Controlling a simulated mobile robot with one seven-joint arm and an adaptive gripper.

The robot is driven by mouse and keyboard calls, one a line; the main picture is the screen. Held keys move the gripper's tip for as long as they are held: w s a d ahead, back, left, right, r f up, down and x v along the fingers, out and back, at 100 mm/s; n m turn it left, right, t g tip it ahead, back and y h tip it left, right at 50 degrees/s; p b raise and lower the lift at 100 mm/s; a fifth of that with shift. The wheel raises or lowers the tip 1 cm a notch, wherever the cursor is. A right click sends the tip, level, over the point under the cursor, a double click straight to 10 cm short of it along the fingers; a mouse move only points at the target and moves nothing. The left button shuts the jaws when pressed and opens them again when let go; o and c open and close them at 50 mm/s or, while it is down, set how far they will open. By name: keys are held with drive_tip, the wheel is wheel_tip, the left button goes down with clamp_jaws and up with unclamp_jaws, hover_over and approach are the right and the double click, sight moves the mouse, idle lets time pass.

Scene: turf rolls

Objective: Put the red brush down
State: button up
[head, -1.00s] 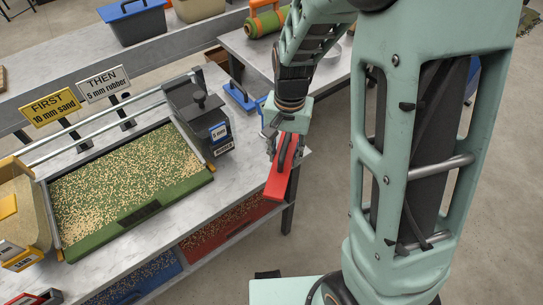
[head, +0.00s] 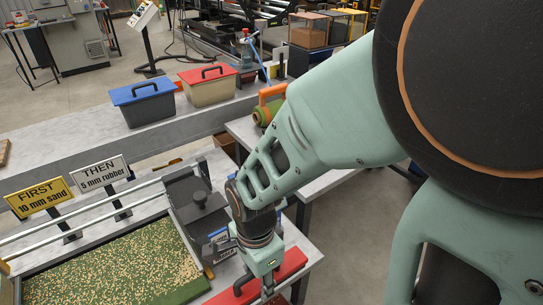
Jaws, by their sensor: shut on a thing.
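The red brush (head: 291,264) is a long red block at the right end of the grey worktop, low in the head view. My gripper (head: 267,292) points down at it and is shut on it. My wrist and fingers cover its middle, and the bottom of the picture cuts off the fingertips. The brush lies roughly level over the worktop; I cannot tell whether it touches the surface.
A dark grey hopper box (head: 183,196) stands just left of my wrist. The green turf tray (head: 130,270) with scattered grains lies further left. Two signs (head: 40,197) stand behind it. Lidded blue (head: 143,102) and red (head: 208,86) bins sit on the rear bench.

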drive_tip(key=w+d+f+b, duration=0.1)
drive_tip(key=w+f+b, duration=0.1)
drive_tip(key=w, duration=0.1)
drive_tip(key=w+d+f+b, duration=0.2)
drive_tip(key=w+f, duration=0.1)
drive_tip(key=w+d+f+b, duration=0.1)
drive_tip(key=w+f+b, duration=0.1)
drive_tip(key=w+f, duration=0.1)
drive_tip(key=shift+w+d+b, duration=0.15)
drive_tip(key=shift+w+b, duration=0.05)
drive_tip(key=shift+b, duration=0.1)
drive_tip(key=f+b, duration=0.3)
drive_tip(key=shift+w+d+f, duration=0.1)
drive_tip(key=shift+w+f, duration=0.15)
drive_tip(key=shift+f, duration=0.1)
drive_tip(key=shift+f, duration=0.2)
drive_tip(key=o, duration=1.2)
drive_tip(key=shift+c, duration=0.2)
drive_tip(key=shift+r, duration=0.15)
wheel_tip(320, 180, up, 12)
drive_tip(key=p, duration=0.2)
